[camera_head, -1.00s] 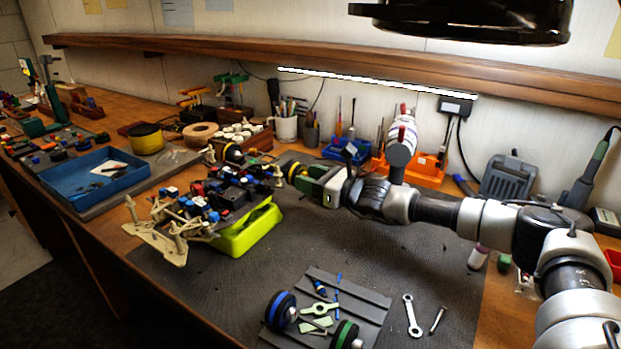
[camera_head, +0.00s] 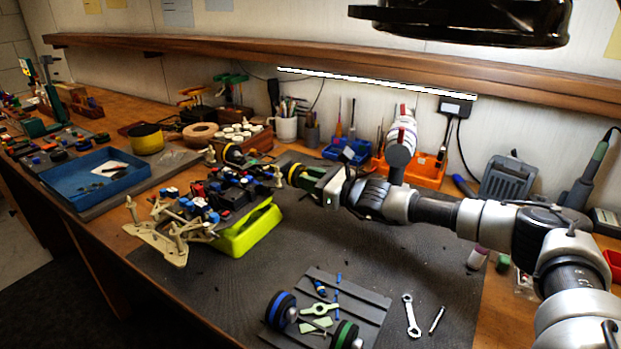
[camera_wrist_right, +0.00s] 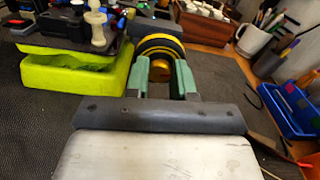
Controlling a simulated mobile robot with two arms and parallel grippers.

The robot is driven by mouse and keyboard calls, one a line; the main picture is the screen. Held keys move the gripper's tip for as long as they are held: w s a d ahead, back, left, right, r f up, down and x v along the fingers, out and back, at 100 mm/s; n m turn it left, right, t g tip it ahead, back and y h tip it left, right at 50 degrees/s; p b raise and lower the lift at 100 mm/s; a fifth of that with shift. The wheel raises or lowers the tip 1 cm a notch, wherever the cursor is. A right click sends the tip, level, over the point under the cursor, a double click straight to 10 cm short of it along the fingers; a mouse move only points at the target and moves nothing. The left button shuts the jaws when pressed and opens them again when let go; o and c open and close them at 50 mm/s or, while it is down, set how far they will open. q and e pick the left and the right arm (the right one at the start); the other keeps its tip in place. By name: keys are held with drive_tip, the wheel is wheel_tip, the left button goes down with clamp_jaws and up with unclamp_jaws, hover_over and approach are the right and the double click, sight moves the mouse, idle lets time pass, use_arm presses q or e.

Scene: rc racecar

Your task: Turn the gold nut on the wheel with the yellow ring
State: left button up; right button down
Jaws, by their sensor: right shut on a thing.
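The RC car (camera_head: 215,200) rests on a bright yellow-green stand (camera_head: 247,232). A black wheel with a yellow ring (camera_head: 292,172) is at the car's right side, at the tip of my right gripper (camera_head: 305,178). In the right wrist view, the same wheel (camera_wrist_right: 160,42) is straight ahead. The gold nut (camera_wrist_right: 160,69) shows at the wheel's middle, between the two green fingers of my right gripper (camera_wrist_right: 161,77). The gripper is shut on the nut; the exact contact is partly hidden by the fingers. My left gripper is in neither view.
A grey ribbed tray (camera_head: 370,300) holds wheels with blue and green rings and small parts. A wrench (camera_head: 411,315) lies beside it. A mug (camera_head: 285,127) and a blue bin (camera_head: 346,151) stand behind. The dark mat between car and tray is clear.

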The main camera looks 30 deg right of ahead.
drive_tip(key=n, duration=0.6)
drive_tip(key=shift+n, duration=0.4)
drive_tip(key=n, duration=0.4)
drive_tip(key=shift+f+n, duration=0.1)
drive_tip(key=shift+n, duration=0.2)
drive_tip(key=n+b, duration=0.1)
drive_tip(key=n, duration=0.4)
drive_tip(key=shift+a, duration=0.1)
drive_tip(key=c, duration=0.9)
unclamp_jaws()
drive_tip(key=shift+s, duration=0.1)
drive_tip(key=b+v, duration=0.1)
drive_tip(key=v, duration=0.9)
drive_tip(key=shift+s+d, duration=0.25)
